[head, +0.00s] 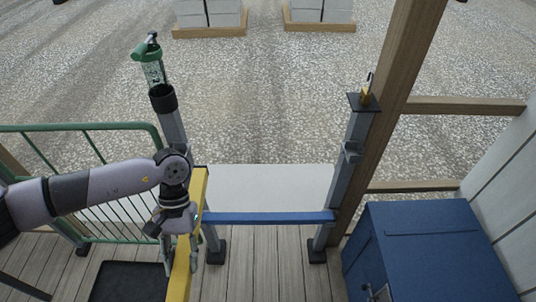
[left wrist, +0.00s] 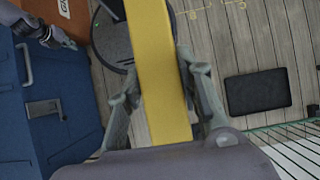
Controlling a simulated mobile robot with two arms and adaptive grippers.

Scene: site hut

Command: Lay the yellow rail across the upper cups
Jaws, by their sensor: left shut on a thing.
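My left gripper (head: 180,262) is shut on the yellow rail (head: 199,190), with a finger on each side in the left wrist view (left wrist: 162,75). The rail points away from me, beside the left grey post (head: 173,130) and roughly at right angles to the blue rail. The right grey post (head: 343,185) bears a small upper cup (head: 350,150), which looks empty. The matching cup on the left post is not seen, probably behind my arm. The blue rail (head: 270,218) lies lower, between the posts. My right gripper (left wrist: 55,38) shows small in the left wrist view; its jaw opening is unclear.
A green-topped clear cylinder (head: 153,70) stands in a black holder on the left post. A blue box (head: 425,250) stands right, a green railing (head: 80,127) left. A black mat (left wrist: 257,92) lies on the planks.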

